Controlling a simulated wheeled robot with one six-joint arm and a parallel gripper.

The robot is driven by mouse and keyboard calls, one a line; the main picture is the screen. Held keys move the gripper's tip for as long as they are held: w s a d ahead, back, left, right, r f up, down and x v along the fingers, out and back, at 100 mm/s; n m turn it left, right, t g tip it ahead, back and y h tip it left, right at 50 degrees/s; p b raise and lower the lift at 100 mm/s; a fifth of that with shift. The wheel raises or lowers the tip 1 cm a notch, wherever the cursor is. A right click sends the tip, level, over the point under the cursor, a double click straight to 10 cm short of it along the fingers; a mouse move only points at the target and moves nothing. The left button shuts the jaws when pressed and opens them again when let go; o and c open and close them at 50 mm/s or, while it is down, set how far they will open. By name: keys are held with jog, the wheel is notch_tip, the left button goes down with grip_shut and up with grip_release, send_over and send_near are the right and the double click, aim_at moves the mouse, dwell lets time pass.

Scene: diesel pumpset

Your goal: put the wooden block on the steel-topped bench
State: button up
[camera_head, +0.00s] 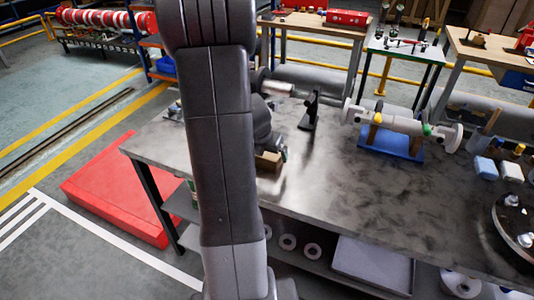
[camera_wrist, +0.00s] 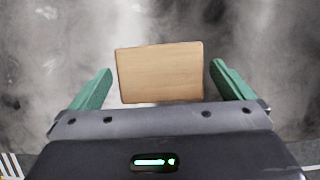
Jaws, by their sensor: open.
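The wooden block (camera_wrist: 160,72) is a plain tan rectangle in the wrist view, lying between and just beyond the green fingers of my gripper (camera_wrist: 161,86). The fingers are spread, with a gap on each side of the block. In the head view the block (camera_head: 268,161) rests on the steel-topped bench (camera_head: 330,190), mostly hidden by my gripper (camera_head: 281,152) right above it. The bench top is grey and mottled; it fills the background of the wrist view.
A blue stand (camera_head: 390,142) with a grey pipe assembly stands to the right on the bench. A black upright bracket (camera_head: 309,112) is behind the block. A round flange (camera_head: 516,222) lies at the right edge. The bench's front middle is clear.

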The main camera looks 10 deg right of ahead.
jog(key=p+v, duration=0.1)
jog(key=v, duration=0.9)
jog(key=shift+s+r, duration=0.15)
jog(key=shift+r, duration=0.1)
jog(key=shift+a, duration=0.1)
